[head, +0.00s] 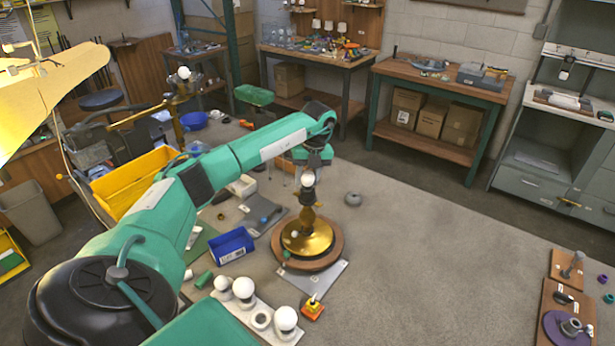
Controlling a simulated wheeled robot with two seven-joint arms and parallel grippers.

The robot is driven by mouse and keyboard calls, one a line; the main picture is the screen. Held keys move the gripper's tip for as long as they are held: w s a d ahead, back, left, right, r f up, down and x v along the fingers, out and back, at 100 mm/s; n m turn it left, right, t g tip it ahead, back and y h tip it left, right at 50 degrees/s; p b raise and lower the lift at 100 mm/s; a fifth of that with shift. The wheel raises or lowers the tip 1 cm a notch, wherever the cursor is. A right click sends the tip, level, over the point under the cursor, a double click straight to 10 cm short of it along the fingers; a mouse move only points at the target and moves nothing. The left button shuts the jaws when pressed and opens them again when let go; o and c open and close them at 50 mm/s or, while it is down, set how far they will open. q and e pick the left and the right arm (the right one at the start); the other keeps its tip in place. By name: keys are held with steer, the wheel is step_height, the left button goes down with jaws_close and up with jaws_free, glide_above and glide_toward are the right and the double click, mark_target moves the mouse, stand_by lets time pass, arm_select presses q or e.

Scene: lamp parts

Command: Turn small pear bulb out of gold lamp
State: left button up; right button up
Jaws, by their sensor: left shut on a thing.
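The gold lamp (308,240) stands upright on a round wooden base on the grey table. A small white bulb (308,180), the small pear bulb, sits at the lamp's top, in line with its stem. My left arm reaches in from the left, and my left gripper (308,173) points down over the lamp and is shut on the bulb. The fingers and the bulb's neck are small here, so I cannot tell how far the bulb is in the socket. My right gripper is not in view.
A blue bin (232,245) stands left of the lamp. A white holder with several bulbs (285,320) and an orange-yellow item (313,308) are in front. A grey round piece (353,199) lies behind right. The table's right middle is clear; a purple disc (568,328) is far right.

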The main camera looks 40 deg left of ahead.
arm_select(q)
steer(key=shift+s+r+n+p, duration=0.15)
steer(key=shift+n+p, duration=0.3)
steer(key=shift+n, duration=0.45)
steer(key=n+p, duration=0.1)
steer(key=n, duration=0.3)
steer(key=shift+h+p, duration=0.3)
steer(key=shift+h, duration=0.1)
steer(key=shift+n, duration=0.5)
